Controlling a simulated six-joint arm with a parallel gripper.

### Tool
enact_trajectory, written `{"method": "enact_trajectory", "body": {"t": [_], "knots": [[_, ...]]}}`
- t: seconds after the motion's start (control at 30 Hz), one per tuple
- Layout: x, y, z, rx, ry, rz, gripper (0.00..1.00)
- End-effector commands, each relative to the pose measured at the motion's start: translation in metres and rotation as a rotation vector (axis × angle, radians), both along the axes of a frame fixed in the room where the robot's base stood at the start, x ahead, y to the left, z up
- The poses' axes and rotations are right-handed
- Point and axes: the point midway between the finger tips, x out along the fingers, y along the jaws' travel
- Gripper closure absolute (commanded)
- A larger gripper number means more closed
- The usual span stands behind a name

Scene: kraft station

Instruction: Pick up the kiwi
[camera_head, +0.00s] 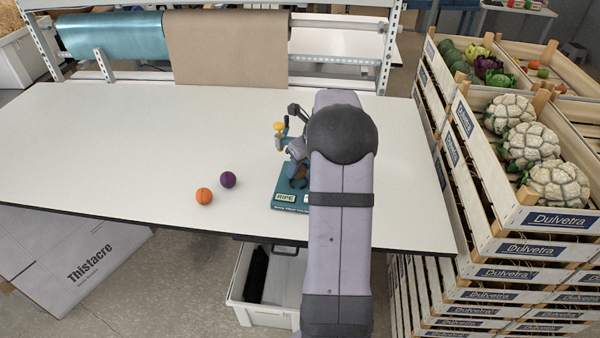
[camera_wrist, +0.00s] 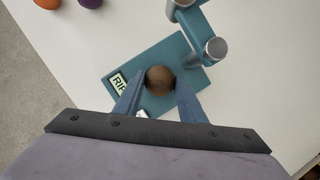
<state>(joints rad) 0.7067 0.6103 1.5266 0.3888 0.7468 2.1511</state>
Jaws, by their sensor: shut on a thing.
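The kiwi (camera_wrist: 160,79) is a small brown round fruit, seen in the wrist view between the tips of my gripper (camera_wrist: 158,85). The two blue fingers are shut on it from both sides. It is over the teal base (camera_wrist: 189,47) of a small stand marked "RIPE"; I cannot tell whether it touches the base. In the head view the teal base (camera_head: 285,205) shows near the table's front edge. There my arm covers much of the stand, and the kiwi is hard to make out.
An orange ball-like fruit (camera_head: 203,196) and a purple one (camera_head: 228,180) lie on the white table (camera_head: 130,140), left of the stand. The stand's teal post (camera_wrist: 190,22) rises close beside the fingers. Wooden crates (camera_head: 480,200) of vegetables stand at the right. The table's left side is clear.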

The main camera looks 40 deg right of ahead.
Motion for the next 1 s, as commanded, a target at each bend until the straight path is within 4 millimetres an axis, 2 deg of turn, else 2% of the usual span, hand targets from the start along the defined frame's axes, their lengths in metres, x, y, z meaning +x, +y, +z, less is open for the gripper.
{"method": "enact_trajectory", "body": {"t": [0.2, 0.4, 0.73, 0.87, 1.0], "knots": [[0.001, -0.001, 0.037, -0.005, -0.005, 0.000, 0.90], [0.001, -0.001, 0.065, -0.003, -0.004, 0.001, 0.90], [0.003, 0.003, 0.080, -0.001, -0.001, 0.007, 0.90], [0.012, 0.017, 0.084, -0.002, -0.001, 0.038, 0.90], [0.029, 0.050, 0.088, 0.000, 0.000, 0.106, 0.90]]}}
